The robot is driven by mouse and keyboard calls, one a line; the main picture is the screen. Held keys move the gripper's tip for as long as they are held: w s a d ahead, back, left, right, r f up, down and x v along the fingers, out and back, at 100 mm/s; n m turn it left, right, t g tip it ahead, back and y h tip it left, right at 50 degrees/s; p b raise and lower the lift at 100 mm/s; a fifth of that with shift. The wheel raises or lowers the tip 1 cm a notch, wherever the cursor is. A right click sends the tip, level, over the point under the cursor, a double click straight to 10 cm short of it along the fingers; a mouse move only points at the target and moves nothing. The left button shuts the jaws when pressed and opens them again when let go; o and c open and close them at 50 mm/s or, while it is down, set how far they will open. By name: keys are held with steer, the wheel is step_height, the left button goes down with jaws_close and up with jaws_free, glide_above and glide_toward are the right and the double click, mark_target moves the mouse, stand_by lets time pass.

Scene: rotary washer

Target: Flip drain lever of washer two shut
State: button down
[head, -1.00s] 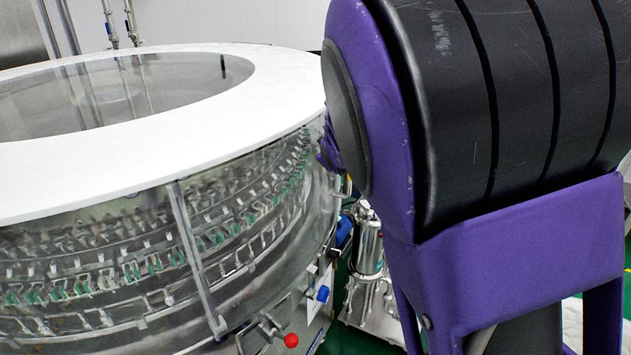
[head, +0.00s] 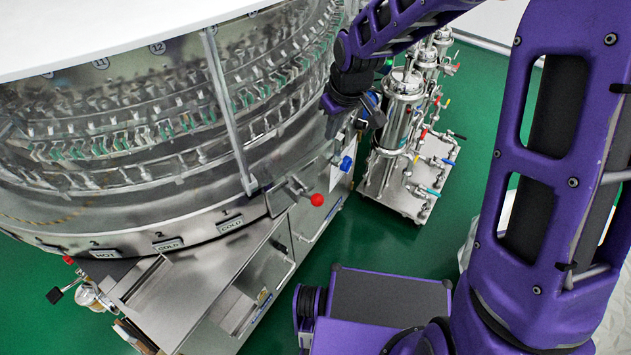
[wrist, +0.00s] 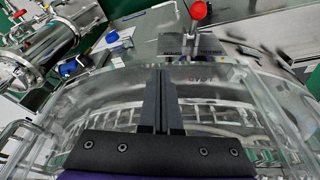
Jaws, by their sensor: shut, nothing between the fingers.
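The rotary washer (head: 110,215) is a large round clear-walled drum with a white rim, filling the left of the head view. A red ball knob on a metal lever (head: 317,199) sticks out from its lower side. It also shows at the top of the wrist view (wrist: 198,10). Another lever with a black handle (head: 55,295) sits by a small valve at the lower left. I cannot tell which is washer two's drain lever. My gripper (wrist: 160,75) is shut and empty, apart from the red knob. In the head view my gripper (head: 372,108) is small beside the drum's right side.
Blue knobs (head: 346,164) sit on the washer's right side. A steel filter stand with pipes and coloured valve handles (head: 403,120) is close behind my gripper. A steel cabinet (head: 230,285) stands below the drum. Green floor (head: 395,245) is open between stand and my base.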

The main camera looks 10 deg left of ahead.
steer(key=s, duration=0.1)
steer(key=s+a+g, duration=0.1)
steer(key=s+g, duration=0.1)
steer(key=s, duration=0.1)
steer(key=shift+s+a+r+y, duration=0.1)
steer(key=shift+a+r+y, duration=0.15)
steer(key=shift+r+y, duration=0.05)
steer(key=b, duration=0.3)
glide_above(312, 199)
steer(key=w, duration=0.3)
steer(key=d+f+x, duration=0.1)
steer(key=d+x, duration=0.2)
steer(key=x, duration=0.8)
steer(key=shift+s+d+f, duration=0.15)
steer(key=shift+s+f, duration=0.45)
steer(key=shift+f, duration=0.1)
